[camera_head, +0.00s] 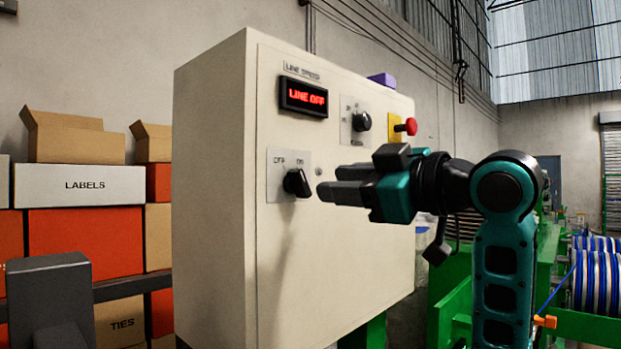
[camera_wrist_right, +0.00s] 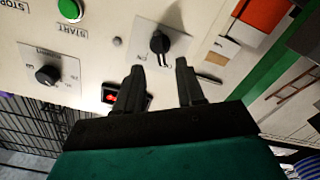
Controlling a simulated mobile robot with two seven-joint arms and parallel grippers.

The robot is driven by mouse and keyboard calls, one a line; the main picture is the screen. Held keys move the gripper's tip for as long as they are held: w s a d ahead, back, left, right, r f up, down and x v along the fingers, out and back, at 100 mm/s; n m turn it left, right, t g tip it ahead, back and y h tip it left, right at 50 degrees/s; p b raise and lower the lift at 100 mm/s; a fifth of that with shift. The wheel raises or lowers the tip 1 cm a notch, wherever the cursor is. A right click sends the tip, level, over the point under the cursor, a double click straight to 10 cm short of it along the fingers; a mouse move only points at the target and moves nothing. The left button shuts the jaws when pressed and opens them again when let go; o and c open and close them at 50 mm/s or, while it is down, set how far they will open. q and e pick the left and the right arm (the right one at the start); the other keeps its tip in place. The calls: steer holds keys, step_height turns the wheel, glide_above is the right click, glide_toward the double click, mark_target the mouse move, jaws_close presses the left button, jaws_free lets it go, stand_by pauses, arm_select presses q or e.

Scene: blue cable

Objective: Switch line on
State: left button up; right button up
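A cream control cabinet (camera_head: 215,190) stands in the middle of the head view. Its display (camera_head: 303,97) reads LINE OFF in red. Below the display is a black rotary switch (camera_head: 297,182) on a plate marked OFF and ON; I cannot tell its exact setting. My right gripper (camera_head: 325,188) points left at this switch, just right of it. In the right wrist view the black switch (camera_wrist_right: 160,43) lies beyond and between the open fingers of the right gripper (camera_wrist_right: 160,70). The fingers appear apart from it and hold nothing.
A second knob (camera_head: 361,121) and a red mushroom button (camera_head: 406,126) sit higher on the panel. A green button (camera_wrist_right: 70,8) shows in the wrist view. Boxes (camera_head: 80,186) are stacked at the left. Green machinery (camera_head: 450,290) and striped spools (camera_head: 598,280) stand right.

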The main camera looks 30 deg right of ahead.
mark_target(305, 183)
steer(key=x, duration=0.6)
steer(key=shift+w+p, duration=0.1)
steer(key=shift+p, duration=0.3)
steer(key=shift+c, duration=0.2)
jaws_close()
